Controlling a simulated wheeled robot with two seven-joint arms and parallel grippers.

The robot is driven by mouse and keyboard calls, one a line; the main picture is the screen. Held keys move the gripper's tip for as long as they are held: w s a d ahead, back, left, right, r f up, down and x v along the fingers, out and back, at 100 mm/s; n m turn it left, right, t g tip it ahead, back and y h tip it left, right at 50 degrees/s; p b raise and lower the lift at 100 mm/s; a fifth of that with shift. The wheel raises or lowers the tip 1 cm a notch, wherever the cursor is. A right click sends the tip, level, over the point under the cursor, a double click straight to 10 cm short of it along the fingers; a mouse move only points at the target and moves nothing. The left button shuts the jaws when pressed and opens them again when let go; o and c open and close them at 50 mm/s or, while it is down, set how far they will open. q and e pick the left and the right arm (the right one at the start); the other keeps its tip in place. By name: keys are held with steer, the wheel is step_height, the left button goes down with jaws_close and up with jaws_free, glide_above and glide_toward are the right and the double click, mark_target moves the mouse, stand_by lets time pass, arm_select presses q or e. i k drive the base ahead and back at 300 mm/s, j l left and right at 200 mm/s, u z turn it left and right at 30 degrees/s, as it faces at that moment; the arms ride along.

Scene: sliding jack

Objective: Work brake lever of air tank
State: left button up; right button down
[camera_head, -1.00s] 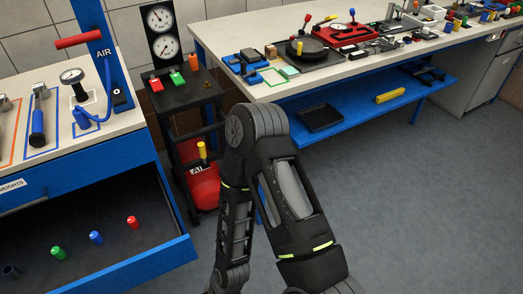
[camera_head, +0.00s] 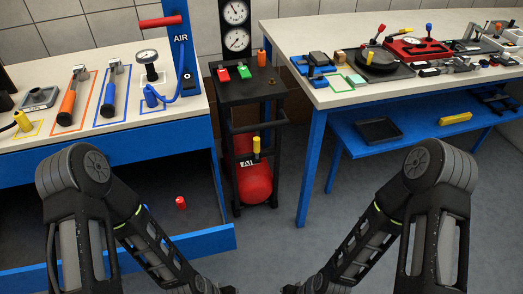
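The air tank (camera_head: 254,183) is a red cylinder on the lower level of a black cart between the two benches. A yellow-topped lever (camera_head: 256,147) stands upright at the tank's top front, above a white label that is partly legible. Both my arms come up from the bottom of the head view, and their forearms slope down toward the bottom middle. Neither arm touches the cart or the tank in this view.
The black cart (camera_head: 243,92) carries red, green and orange controls (camera_head: 244,71) and a two-gauge panel (camera_head: 236,28). An open drawer (camera_head: 205,241) juts out at the left. The right bench's blue leg (camera_head: 312,168) stands right of the cart. Grey floor is clear in front.

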mark_target(257, 159)
steer(key=i+l+z, duration=0.6)
steer(key=l+z, duration=0.15)
steer(key=l, duration=0.1)
